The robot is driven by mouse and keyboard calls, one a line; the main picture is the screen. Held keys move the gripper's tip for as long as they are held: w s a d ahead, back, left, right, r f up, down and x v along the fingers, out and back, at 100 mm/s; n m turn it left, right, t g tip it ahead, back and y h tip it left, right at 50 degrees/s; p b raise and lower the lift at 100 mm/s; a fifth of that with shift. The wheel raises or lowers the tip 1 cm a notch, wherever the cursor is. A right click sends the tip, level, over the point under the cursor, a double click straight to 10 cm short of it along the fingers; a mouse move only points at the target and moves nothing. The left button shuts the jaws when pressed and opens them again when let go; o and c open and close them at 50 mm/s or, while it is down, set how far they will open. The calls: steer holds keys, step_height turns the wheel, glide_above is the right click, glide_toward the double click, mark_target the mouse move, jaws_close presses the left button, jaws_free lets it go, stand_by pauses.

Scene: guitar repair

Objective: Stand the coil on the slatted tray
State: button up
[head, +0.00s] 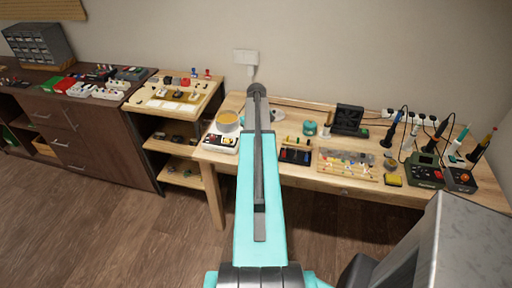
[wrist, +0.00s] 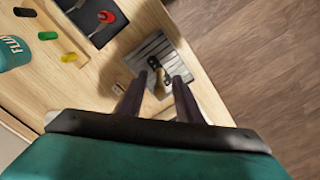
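In the wrist view, the slatted tray (wrist: 142,60) is a small grey striped square near the table's edge. A small dark piece with a tan part, which looks like the coil (wrist: 154,63), shows over the tray. Whether it rests on the slats, and whether it is upright, I cannot tell. My gripper (wrist: 161,76) points at the tray, its two dark fingers apart on either side of the coil. A gap seems to show between the fingers and the coil. In the head view, my arm hides this part of the table.
A black mat with a red item (wrist: 107,17) lies beside the tray, with a teal flux jar (wrist: 12,52) farther left. The head view shows a yellow pot (head: 228,121) left of my arm and a parts board (head: 347,165) to the right. Bare wood lies around the tray.

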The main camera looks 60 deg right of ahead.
steer(key=shift+r+b, duration=1.35)
steer(key=shift+r, duration=3.35)
steer(key=shift+f, duration=0.1)
